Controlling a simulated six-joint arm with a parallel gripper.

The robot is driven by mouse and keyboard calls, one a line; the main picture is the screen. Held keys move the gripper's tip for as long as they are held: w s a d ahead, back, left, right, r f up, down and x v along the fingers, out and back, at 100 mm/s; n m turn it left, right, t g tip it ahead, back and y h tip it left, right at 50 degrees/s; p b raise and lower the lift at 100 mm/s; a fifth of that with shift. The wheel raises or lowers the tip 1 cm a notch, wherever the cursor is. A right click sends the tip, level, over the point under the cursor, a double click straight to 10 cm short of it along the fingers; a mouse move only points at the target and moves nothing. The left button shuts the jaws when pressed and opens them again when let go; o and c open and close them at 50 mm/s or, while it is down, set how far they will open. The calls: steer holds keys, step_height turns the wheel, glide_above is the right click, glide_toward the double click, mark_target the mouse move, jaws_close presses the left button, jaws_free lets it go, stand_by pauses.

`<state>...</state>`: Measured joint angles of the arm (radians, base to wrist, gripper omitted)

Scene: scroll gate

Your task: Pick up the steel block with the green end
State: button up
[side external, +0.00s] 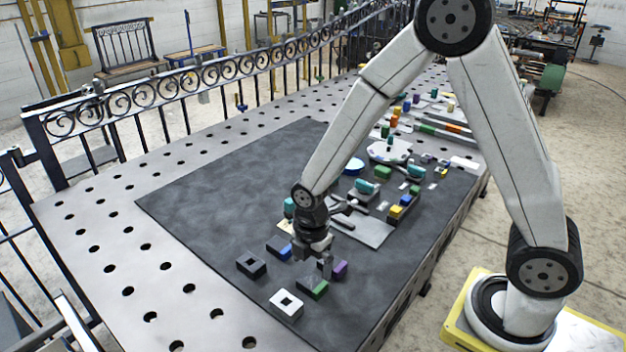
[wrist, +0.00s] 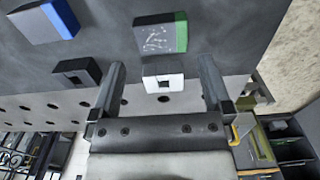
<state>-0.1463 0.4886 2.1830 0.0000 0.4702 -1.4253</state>
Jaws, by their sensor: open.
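The steel block with the green end (side external: 311,288) lies flat on the dark mat, just below my gripper in the side view. In the wrist view the same block (wrist: 160,35) is at top centre, its green end to the right, beyond the fingertips and not between them. My gripper (side external: 313,260) is open, pointing down, and appears above the mat. In the wrist view its two fingers (wrist: 161,64) are wide apart with nothing held. A similar grey block with a blue end (side external: 279,248) lies nearby; it also shows at the wrist view's upper left (wrist: 44,20).
A white square block with a hole (side external: 286,304) and a dark one (side external: 252,264) lie close by. A purple piece (side external: 340,269) is right of my gripper. Several coloured parts crowd the mat's far right. The mat's left side (side external: 210,210) is clear.

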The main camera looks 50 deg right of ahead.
mark_target(311, 281)
steer(key=shift+f, duration=0.15)
steer(key=shift+f, duration=2.55)
steer(key=shift+c, duration=0.2)
jaws_close()
